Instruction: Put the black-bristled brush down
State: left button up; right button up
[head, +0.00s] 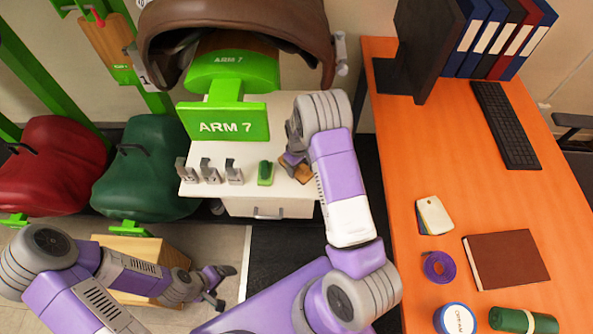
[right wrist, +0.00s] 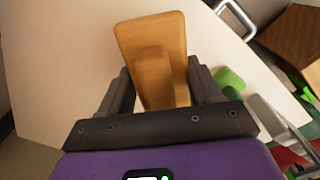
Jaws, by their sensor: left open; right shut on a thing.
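My right gripper (head: 292,160) is over the right part of the white cabinet top (head: 240,155). In the right wrist view it (right wrist: 160,85) is shut on a wooden-backed brush (right wrist: 150,35), with a finger on each side of its raised grip. The brush (head: 302,174) shows only partly in the head view, beneath the gripper. Its bristles are hidden, and I cannot tell whether it touches the surface. My left gripper (head: 217,286) is open and empty, low over the floor at the lower left.
A green block-like item (head: 265,172) lies just left of the brush. Several grey metal clips (head: 209,172) stand further left. A green ARM 7 stand (head: 225,122) bears a brown saddle (head: 240,25) behind. An orange desk (head: 400,130) is at the right.

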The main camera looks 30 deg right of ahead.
aim_at(298, 172)
jog(key=shift+f+b, duration=0.5)
jog(key=shift+f, duration=1.35)
jog(key=shift+f, duration=0.15)
jog(key=o, duration=1.2)
jog(key=shift+c, duration=0.2)
jog(key=shift+r, duration=0.2)
notch_tip(298, 172, up, 12)
jog(key=p, duration=0.3)
jog(key=shift+s, duration=0.1)
